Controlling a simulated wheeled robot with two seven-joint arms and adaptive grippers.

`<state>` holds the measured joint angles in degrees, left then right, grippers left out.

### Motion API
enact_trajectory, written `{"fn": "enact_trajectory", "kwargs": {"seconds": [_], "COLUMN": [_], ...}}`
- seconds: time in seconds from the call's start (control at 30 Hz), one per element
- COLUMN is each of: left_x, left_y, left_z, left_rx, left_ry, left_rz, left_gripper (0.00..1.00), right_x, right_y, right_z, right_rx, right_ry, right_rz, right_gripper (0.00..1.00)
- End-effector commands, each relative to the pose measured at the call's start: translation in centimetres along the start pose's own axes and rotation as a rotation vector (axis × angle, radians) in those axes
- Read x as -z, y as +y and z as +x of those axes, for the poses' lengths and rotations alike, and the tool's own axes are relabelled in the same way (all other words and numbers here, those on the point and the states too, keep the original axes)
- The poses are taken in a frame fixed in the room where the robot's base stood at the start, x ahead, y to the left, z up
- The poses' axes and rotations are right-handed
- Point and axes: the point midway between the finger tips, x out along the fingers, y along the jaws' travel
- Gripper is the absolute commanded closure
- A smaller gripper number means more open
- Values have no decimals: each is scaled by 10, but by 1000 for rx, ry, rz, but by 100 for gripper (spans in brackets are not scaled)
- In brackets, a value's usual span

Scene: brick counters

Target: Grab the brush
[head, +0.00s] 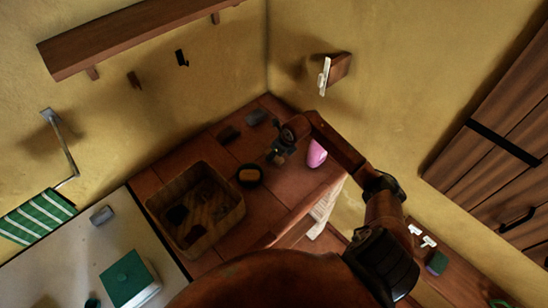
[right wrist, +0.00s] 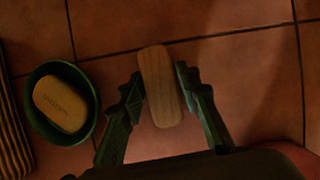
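The brush (right wrist: 160,86) shows in the right wrist view as a pale wooden oblong block, lying slightly tilted over the tiles. Its bristles are not visible. My right gripper (right wrist: 160,90) has one green finger on each side of it. The fingers look open, with narrow gaps beside the brush and no firm contact that I can see. In the head view my right gripper (head: 277,157) is low over the tiled counter, and the brush is a small pale patch at its tips. My left gripper is not in view.
A round green dish (right wrist: 85,133) with a soap bar (right wrist: 60,105) is left of the brush. In the head view a wicker basket (head: 232,220) stands left of the gripper and a pink cup (head: 316,154) to its right. The wall is behind.

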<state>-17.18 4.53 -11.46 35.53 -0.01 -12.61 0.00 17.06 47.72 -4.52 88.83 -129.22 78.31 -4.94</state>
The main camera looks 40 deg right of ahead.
Motion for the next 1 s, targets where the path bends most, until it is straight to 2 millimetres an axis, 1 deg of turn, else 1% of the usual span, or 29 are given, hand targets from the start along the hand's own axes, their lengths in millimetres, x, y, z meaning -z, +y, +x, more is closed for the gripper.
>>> {"fn": "enact_trajectory", "kwargs": {"seconds": [0.03, 0.07, 0.4, 0.63, 0.77, 0.87, 0.97, 1.0], "left_x": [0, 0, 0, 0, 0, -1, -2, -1], "left_y": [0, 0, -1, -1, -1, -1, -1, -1], "left_z": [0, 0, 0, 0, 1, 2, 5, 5], "left_rx": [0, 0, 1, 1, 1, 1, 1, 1], "left_ry": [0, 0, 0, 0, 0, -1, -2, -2], "left_rz": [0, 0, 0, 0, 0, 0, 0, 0], "left_gripper": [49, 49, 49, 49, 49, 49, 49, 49], "right_x": [0, 0, 0, 0, -3, -6, -13, -12], "right_y": [0, 0, 0, 0, -1, -1, -2, 2], "right_z": [0, 0, 0, -1, -6, -14, -29, -36], "right_rx": [0, 0, 0, 0, 1, 3, 5, 3], "right_ry": [0, 0, 0, -1, -2, -3, -3, -2], "right_rz": [0, 0, 0, 0, -2, -3, -5, -5], "right_gripper": [74, 76, 99, 99, 99, 99, 99, 99]}}
